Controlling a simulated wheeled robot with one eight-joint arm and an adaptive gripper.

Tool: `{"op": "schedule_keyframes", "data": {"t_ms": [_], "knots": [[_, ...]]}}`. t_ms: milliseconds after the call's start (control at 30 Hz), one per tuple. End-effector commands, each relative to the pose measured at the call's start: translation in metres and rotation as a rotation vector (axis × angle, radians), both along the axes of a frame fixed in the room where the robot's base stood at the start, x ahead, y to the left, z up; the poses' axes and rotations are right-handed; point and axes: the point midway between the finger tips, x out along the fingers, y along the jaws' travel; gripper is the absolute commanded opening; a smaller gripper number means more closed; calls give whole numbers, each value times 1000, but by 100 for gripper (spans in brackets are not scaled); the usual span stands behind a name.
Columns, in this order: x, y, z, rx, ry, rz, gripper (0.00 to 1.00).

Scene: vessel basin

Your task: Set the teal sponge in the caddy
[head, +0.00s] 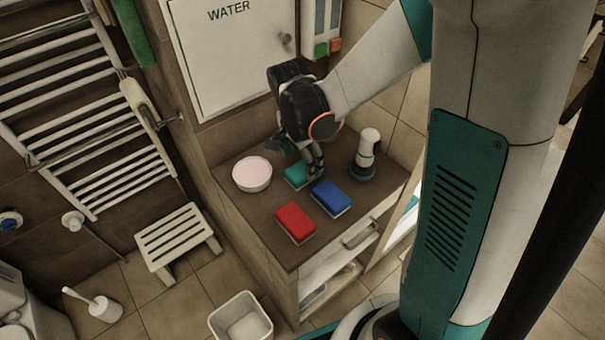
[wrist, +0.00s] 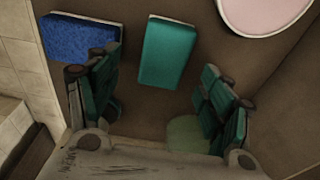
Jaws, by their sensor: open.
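The teal sponge (head: 296,176) lies flat on the brown counter top, between the round bowl and the blue sponge. In the wrist view the teal sponge (wrist: 167,54) shows whole, pale edge at one end. My gripper (head: 299,158) is above it and partly covers it in the head view. My gripper (wrist: 160,82) is open and empty, one finger to each side of the sponge's line, with the sponge mostly ahead of the fingertips. I cannot pick out a caddy for certain; a pale green round shape (wrist: 188,133) shows between the fingers, partly hidden.
The blue sponge (head: 331,197) lies close to the right, the red sponge (head: 296,222) nearer the front edge. A white bowl with pink inside (head: 252,175) stands left. A white bottle on a teal base (head: 366,150) stands right. The cabinet marked WATER (head: 231,50) is behind.

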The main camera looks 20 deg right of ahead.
Motion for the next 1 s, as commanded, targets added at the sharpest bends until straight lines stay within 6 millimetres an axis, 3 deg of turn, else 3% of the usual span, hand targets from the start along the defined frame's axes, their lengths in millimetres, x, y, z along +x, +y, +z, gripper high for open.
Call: {"op": "schedule_keyframes", "data": {"t_ms": [300,567,767,1000], "knots": [[6,-1,-45,0,0,-1,73],[6,-2,-47,0,0,0,73],[6,-2,-47,0,0,0,37],[6,-2,-47,0,0,0,34]]}}
